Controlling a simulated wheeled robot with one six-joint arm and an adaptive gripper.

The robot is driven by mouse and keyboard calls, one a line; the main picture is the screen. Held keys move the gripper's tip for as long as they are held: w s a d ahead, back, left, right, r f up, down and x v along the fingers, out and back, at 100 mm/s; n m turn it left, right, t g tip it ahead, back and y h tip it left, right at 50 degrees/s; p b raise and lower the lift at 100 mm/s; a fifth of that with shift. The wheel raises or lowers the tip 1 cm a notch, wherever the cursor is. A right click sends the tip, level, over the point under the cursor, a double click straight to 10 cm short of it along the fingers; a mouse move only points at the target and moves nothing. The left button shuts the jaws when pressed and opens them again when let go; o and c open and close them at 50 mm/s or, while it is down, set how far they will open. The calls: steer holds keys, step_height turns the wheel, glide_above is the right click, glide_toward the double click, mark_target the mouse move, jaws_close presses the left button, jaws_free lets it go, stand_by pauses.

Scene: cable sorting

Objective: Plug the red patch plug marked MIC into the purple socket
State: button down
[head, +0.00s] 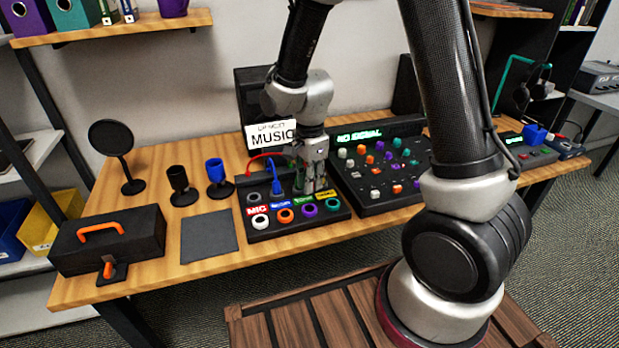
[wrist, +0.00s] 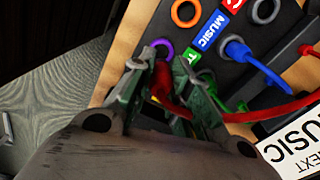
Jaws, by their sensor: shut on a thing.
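My gripper (head: 313,186) is above the right half of the black patch box, pointing down. In the wrist view my gripper (wrist: 168,76) is shut on the red plug (wrist: 164,88), from which a red cable (wrist: 285,108) runs right. The plug's tip and MIC mark are hidden. The purple socket (head: 309,210) is in the box's front row, between the orange and green sockets. In the wrist view the purple socket (wrist: 161,46) is empty, just beyond the fingertips. I cannot tell the plug's height above the box.
A blue plug (wrist: 238,52) with a blue cable stands in the back row beside my gripper. An orange socket (head: 286,215) and a white socket (head: 260,225) lie left of purple, a green one (head: 332,204) right. A mixer (head: 385,195) is close on the right.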

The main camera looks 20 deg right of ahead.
steer(key=shift+w+f, duration=0.1)
steer(key=shift+f, duration=2.1)
steer(key=shift+f, duration=0.6)
steer(key=shift+f, duration=0.3)
steer(key=shift+f, duration=0.3)
stand_by(0.5)
steer(key=c, duration=0.8)
jaws_free()
steer(key=shift+a, duration=0.1)
steer(key=shift+r, duration=3.55)
